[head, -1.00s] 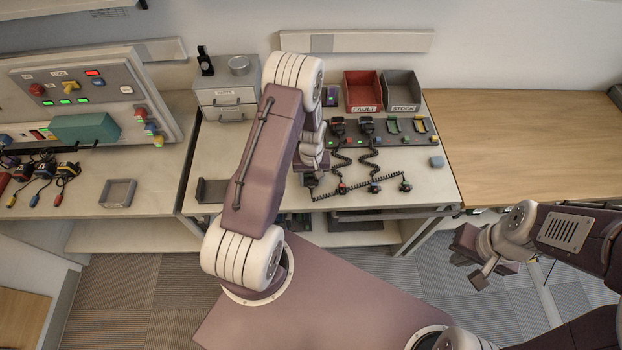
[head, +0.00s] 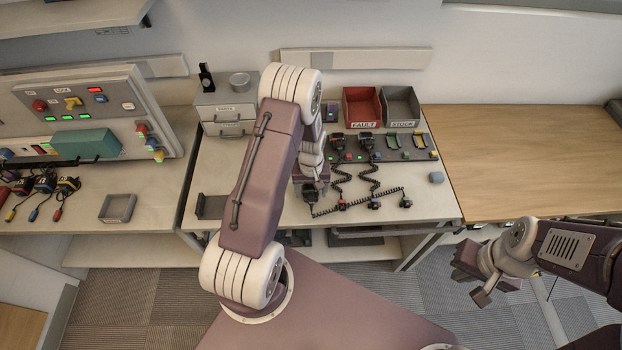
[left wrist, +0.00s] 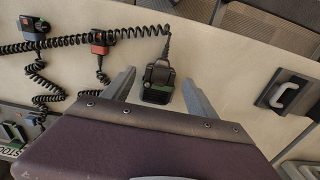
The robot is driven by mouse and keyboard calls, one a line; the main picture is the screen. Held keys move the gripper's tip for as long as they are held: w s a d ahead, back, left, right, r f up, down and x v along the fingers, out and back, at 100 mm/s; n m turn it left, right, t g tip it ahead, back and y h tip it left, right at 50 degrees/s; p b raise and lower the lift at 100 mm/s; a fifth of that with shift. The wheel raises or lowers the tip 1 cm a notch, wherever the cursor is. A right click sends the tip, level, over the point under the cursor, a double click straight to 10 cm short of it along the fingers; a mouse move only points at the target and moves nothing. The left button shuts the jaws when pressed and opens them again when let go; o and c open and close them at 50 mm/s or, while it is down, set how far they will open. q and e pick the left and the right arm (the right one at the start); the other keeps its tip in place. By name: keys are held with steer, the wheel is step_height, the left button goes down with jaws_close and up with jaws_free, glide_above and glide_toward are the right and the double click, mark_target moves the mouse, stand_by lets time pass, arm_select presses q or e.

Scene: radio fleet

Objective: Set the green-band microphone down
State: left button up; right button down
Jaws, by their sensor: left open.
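A black microphone with a dull green edge (left wrist: 158,82) lies on the pale bench top in the left wrist view, its coiled cord running up and left. It also shows at the left end of the microphone row in the head view (head: 309,191). My left gripper (left wrist: 160,91) is open, one finger on each side of this microphone, with visible gaps. In the head view, my left gripper (head: 311,179) is partly hidden by its arm. My right gripper (head: 478,277) hangs over the floor at the right, away from the bench; its jaw opening is unclear.
A red-marked microphone (left wrist: 99,45) and another microphone (left wrist: 33,28) lie left of the jaws, with coiled cords between. A radio rack (head: 372,150), red FAULT bin (head: 362,120) and grey STOCK bin (head: 402,122) stand behind. The wooden table (head: 530,160) is clear.

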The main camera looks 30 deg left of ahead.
mark_target(311, 196)
arm_select(q)
step_height(311, 196, up, 10)
steer(key=s+d+r+m, duration=0.3)
steer(key=s+d, duration=0.1)
steer(key=s, duration=0.2)
steer(key=s+d+r+m+t, duration=0.1)
steer(key=s+d+r+m, duration=0.2)
steer(key=s, duration=0.3)
steer(key=shift+s+d+r+b, duration=0.2)
steer(key=shift+d+r+b, duration=0.15)
steer(key=shift+d, duration=0.2)
